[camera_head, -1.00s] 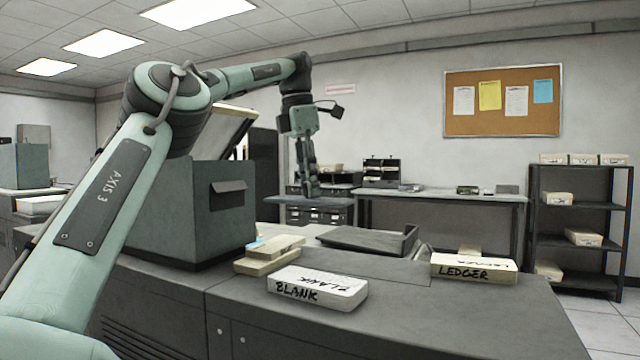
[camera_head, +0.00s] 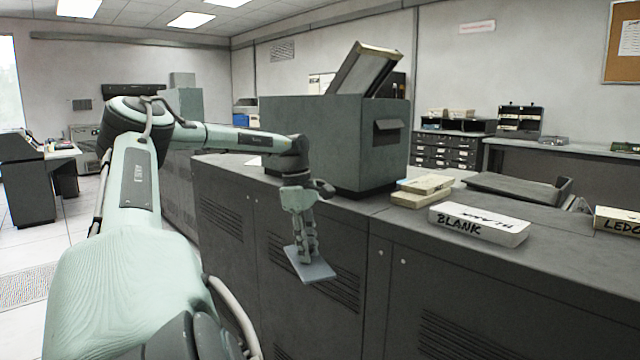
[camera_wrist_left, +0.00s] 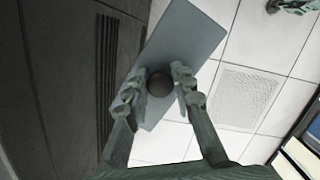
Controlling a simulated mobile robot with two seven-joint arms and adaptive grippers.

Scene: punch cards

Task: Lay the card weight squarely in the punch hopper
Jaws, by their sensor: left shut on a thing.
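The card weight is a flat blue-grey plate (camera_head: 318,271) with a dark round knob (camera_wrist_left: 160,84) on top. My left gripper (camera_head: 308,254) points down and is shut on the knob. The plate hangs slightly tilted in front of the cabinet fronts, below counter level and over the floor. In the left wrist view the plate (camera_wrist_left: 190,42) lies askew beyond the fingers. A grey box-shaped machine (camera_head: 320,140) with a tilted raised panel stands on the counter. A shallow dark tray (camera_head: 515,188) lies farther right. I cannot tell which part is the hopper. My right gripper is out of view.
The counter's front edge lies close to the right of my left gripper. A BLANK card block (camera_head: 480,224), stacked cream blocks (camera_head: 422,190) and a LEDGER block (camera_head: 618,221) lie on the counter. Open floor (camera_head: 30,245) is at the left.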

